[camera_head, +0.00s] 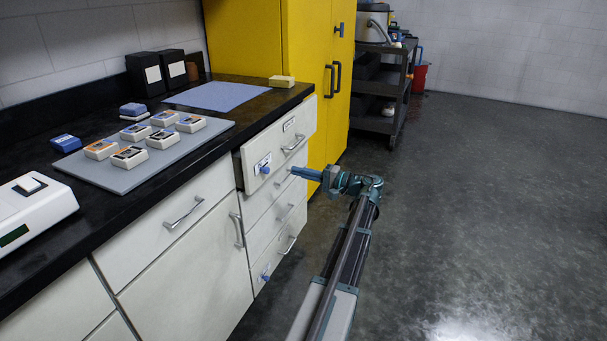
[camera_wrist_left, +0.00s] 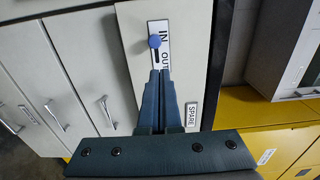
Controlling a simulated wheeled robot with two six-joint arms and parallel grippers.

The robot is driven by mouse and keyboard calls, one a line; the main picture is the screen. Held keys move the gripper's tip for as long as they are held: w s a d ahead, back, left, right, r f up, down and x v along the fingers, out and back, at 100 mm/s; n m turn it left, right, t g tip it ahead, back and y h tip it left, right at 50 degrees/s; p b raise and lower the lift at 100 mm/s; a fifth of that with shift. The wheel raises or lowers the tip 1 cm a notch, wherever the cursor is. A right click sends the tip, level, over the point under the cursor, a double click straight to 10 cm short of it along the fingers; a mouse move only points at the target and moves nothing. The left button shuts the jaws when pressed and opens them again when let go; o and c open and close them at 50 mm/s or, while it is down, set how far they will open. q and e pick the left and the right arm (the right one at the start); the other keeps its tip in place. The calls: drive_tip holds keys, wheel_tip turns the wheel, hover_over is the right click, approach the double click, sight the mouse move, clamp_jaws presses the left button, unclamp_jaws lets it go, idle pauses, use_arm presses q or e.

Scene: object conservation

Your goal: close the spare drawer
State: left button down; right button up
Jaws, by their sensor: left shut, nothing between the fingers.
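The spare drawer (camera_head: 277,152) is the top white drawer of the column, and it stands pulled out past the cabinet face. The knob also shows in the head view (camera_head: 265,170). My left gripper (camera_head: 294,171) is shut and empty, its fingers pointing at the drawer front. In the left wrist view the fingertips (camera_wrist_left: 160,73) overlap the front just below the knob; I cannot tell whether they touch. My right gripper is not in view.
A black counter (camera_head: 130,200) runs above the drawers, with a grey tray (camera_head: 85,170) of several small boxes and a blue mat (camera_head: 215,96). A yellow cabinet (camera_head: 265,40) stands beyond the drawers. A dark cart (camera_head: 378,124) is further back. The floor at right is clear.

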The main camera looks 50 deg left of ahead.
sight(264, 163)
use_arm(q)
drive_tip(key=x, duration=0.9)
drive_tip(key=shift+s+a, duration=0.15)
drive_tip(key=shift+a, duration=0.2)
drive_tip(key=x, duration=0.5)
drive_tip(key=shift+r, duration=0.1)
